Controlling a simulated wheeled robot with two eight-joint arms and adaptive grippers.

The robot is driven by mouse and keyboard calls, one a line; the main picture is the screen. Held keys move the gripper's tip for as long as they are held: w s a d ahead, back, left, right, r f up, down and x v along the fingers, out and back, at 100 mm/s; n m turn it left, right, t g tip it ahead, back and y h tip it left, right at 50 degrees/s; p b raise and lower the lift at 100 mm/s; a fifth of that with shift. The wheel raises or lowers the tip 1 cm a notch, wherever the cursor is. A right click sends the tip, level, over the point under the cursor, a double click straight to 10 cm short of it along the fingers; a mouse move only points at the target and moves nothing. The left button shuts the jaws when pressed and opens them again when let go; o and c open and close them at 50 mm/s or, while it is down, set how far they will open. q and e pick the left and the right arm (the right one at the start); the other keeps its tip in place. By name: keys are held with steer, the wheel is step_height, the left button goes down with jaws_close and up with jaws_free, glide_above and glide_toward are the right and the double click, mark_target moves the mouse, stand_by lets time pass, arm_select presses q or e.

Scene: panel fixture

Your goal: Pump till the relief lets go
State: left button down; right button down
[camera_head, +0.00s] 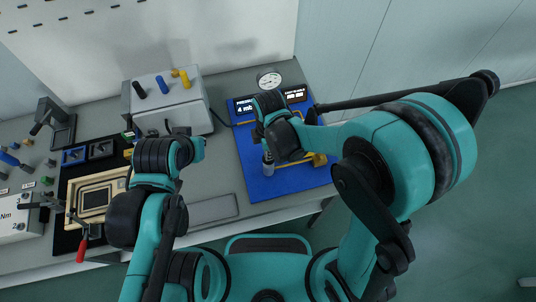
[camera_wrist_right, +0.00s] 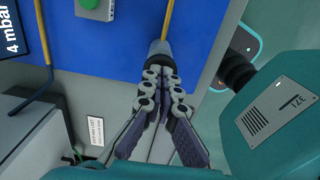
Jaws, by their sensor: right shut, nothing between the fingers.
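The blue panel (camera_head: 290,185) lies on the bench, with a display (camera_head: 245,107) that reads "4 mbar" and a round dial gauge (camera_head: 269,80) behind it. My right gripper (camera_wrist_right: 159,74) is shut and empty over this panel. In the right wrist view its tips are close to a dark grey cylinder (camera_wrist_right: 159,47) at the end of a yellow rod (camera_wrist_right: 168,18); I cannot tell whether they touch. The display also shows in part in the right wrist view (camera_wrist_right: 12,42). In the head view my right arm hides part of the panel.
A grey box (camera_head: 180,105) with black, blue and yellow knobs stands at the back. A wooden frame (camera_head: 94,200) and a red-handled clamp (camera_head: 82,248) are at the left. A green button (camera_wrist_right: 90,4) is on the panel. Bare bench (camera_head: 220,185) lies left of the panel.

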steer(key=shift+f+b, duration=0.45)
steer(key=shift+f, duration=0.25)
step_height(320, 180, up, 6)
steer(key=p, duration=0.4)
steer(key=shift+r+p, duration=0.1)
steer(key=shift+p, duration=0.3)
steer(key=shift+f+b, duration=2.8)
steer(key=shift+f, duration=0.2)
steer(key=shift+r+p, duration=2.4)
steer(key=shift+r, duration=0.65)
steer(key=shift+f, duration=0.1)
